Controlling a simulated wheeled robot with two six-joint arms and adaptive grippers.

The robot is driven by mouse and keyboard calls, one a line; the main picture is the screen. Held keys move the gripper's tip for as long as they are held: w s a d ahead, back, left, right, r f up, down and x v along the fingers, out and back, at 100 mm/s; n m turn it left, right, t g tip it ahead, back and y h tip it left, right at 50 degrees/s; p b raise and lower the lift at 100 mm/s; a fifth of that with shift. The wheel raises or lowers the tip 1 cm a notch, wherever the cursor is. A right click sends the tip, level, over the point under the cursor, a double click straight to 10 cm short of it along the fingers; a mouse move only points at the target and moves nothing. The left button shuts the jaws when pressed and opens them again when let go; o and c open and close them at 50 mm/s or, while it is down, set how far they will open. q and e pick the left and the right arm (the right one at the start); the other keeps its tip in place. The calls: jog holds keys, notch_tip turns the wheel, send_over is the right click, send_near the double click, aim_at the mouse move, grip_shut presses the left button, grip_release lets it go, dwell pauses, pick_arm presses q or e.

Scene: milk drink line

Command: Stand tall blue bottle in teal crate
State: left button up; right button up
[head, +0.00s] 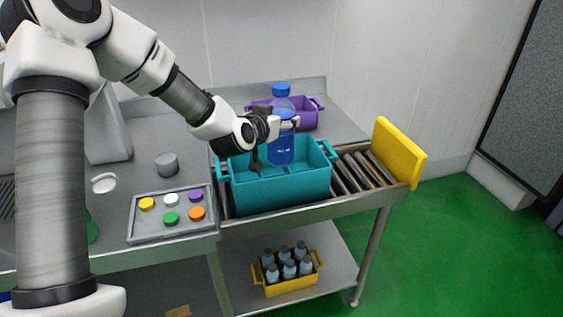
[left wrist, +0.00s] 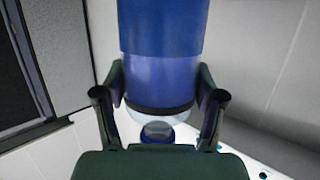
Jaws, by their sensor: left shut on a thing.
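The tall blue bottle (head: 280,152) has a blue cap and a clear upper part. It is upright, with its lower part over or inside the teal crate (head: 285,193). The crate's front wall and the view angle hide whether its base touches the crate floor. My left gripper (head: 288,125) is shut on the bottle at its upper part. In the left wrist view the bottle (left wrist: 160,50) fills the middle between both fingers (left wrist: 159,103). My right gripper is in neither view.
The teal crate stands on a roller conveyor (head: 362,170) with a yellow end plate (head: 398,152). A purple crate (head: 307,118) is behind. A tray (head: 160,235) of coloured caps is at left. A yellow crate (head: 290,287) of small bottles sits on the lower shelf.

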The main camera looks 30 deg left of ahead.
aim_at(280, 148)
pick_arm(q)
jog(key=f, duration=0.5)
jog(key=w+f, duration=0.1)
jog(key=f, duration=0.2)
jog(key=shift+w+a, duration=0.1)
jog(key=shift+a, duration=0.2)
jog(key=shift+s+d+f, duration=0.1)
jog(key=shift+s+f, duration=0.15)
jog(key=shift+f, duration=0.35)
notch_tip(280, 148, down, 4)
jog(key=shift+w+r, duration=0.1)
jog(key=shift+w, duration=0.05)
jog(key=shift+s, duration=0.2)
jog(key=o, duration=1.7)
jog(key=shift+c, duration=0.2)
